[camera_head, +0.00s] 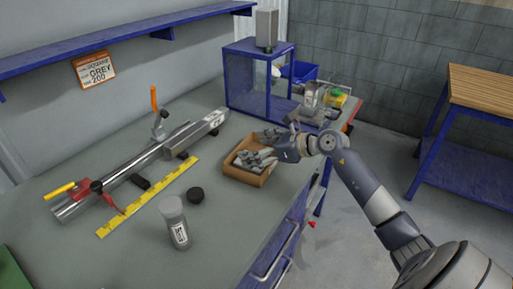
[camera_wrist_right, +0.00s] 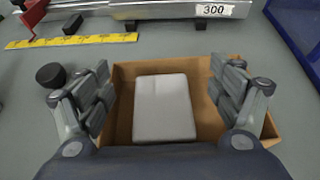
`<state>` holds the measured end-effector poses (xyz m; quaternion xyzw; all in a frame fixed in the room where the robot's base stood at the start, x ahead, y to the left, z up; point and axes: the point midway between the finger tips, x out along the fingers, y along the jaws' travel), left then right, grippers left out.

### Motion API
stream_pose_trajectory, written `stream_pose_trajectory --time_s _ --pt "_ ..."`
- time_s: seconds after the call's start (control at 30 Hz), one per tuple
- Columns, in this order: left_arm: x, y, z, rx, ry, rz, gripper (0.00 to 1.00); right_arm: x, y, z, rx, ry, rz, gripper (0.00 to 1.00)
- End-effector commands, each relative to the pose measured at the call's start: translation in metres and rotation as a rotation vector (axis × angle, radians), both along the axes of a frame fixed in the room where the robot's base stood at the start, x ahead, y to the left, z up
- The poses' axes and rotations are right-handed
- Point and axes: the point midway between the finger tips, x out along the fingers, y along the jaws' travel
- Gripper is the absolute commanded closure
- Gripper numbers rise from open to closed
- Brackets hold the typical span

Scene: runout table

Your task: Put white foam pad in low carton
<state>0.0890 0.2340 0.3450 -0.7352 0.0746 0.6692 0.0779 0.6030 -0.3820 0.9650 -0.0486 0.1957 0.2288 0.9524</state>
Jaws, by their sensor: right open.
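The low carton (camera_head: 238,175) is an open brown box on the grey table, below my right gripper (camera_head: 256,157) in the head view. In the right wrist view the carton (camera_wrist_right: 122,80) fills the middle. The white foam pad (camera_wrist_right: 164,108) is a pale rounded block that appears to lie flat on the carton floor. My right gripper (camera_wrist_right: 163,88) is open, its fingers on either side of the pad with gaps to it. In the head view the fingers cover the carton's inside, and I cannot make out the pad. My left gripper is not in view.
A yellow ruler (camera_head: 150,197) and a clamped metal bar (camera_head: 140,165) lie farther left. A blue-framed case (camera_head: 258,85) stands behind.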

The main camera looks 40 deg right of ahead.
Motion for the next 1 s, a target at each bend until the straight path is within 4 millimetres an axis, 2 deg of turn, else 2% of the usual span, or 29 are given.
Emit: stream_pose_trajectory --time_s 0.17,0.27,0.7,1.0 --pt "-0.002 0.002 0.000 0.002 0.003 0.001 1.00 -0.007 -0.005 0.002 -0.002 0.001 -0.002 0.15" --pt "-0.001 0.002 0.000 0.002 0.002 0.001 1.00 -0.019 -0.010 0.008 -0.003 0.002 -0.001 0.15" --pt "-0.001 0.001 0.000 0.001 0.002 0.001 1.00 -0.082 -0.042 0.038 0.000 0.002 -0.001 0.15" --pt "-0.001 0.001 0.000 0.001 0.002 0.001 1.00 -0.098 -0.050 0.047 0.000 0.001 0.000 0.15"
